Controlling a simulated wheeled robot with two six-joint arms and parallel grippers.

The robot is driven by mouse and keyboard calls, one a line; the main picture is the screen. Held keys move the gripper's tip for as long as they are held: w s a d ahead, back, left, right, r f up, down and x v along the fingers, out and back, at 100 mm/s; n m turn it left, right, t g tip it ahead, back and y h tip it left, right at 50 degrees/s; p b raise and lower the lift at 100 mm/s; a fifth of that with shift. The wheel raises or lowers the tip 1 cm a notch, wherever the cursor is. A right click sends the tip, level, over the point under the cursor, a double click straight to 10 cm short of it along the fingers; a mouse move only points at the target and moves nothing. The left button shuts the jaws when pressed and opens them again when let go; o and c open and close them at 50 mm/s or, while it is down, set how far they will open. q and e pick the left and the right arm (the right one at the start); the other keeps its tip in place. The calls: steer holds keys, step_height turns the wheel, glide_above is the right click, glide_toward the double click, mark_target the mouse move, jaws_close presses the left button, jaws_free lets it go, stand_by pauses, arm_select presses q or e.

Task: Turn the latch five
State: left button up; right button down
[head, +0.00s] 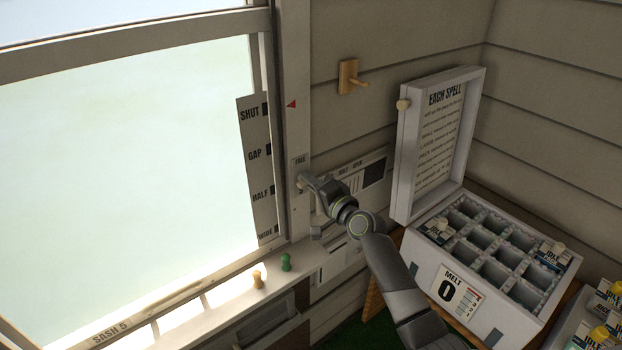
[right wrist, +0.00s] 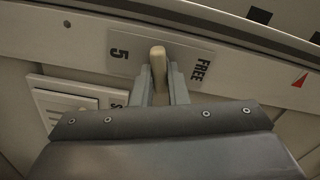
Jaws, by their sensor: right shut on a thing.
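The latch five is a small pale wooden lever (right wrist: 158,66) on a plate (right wrist: 120,57) marked "5" and "FREE" in the right wrist view. In the head view the plate (head: 300,162) is on the window's right frame post. My right gripper (right wrist: 160,88) is shut on the lever, one finger on each side; in the head view the gripper (head: 307,184) meets the post from the right and hides most of the lever. The window sash (head: 110,333) is labelled "SASH 5". My left gripper is not in view.
A scale strip (head: 258,175) reads SHUT, GAP, HALF, WIDE. A red marker (head: 291,104) is on the post by SHUT. An orange peg (head: 257,280) and a green peg (head: 286,262) stand on the sill. An open compartment box (head: 480,300) stands right of my arm; a wall peg (head: 350,78) is above.

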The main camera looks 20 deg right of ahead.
steer(key=shift+m+p, duration=0.5)
steer(key=shift+m, duration=1.2)
steer(key=shift+f, duration=0.1)
steer(key=c, duration=1.4)
jaws_free()
steer(key=shift+c, duration=0.2)
steer(key=b+v, duration=0.1)
steer(key=v, duration=1.6)
steer(key=shift+s, duration=0.2)
steer(key=shift+d, duration=0.15)
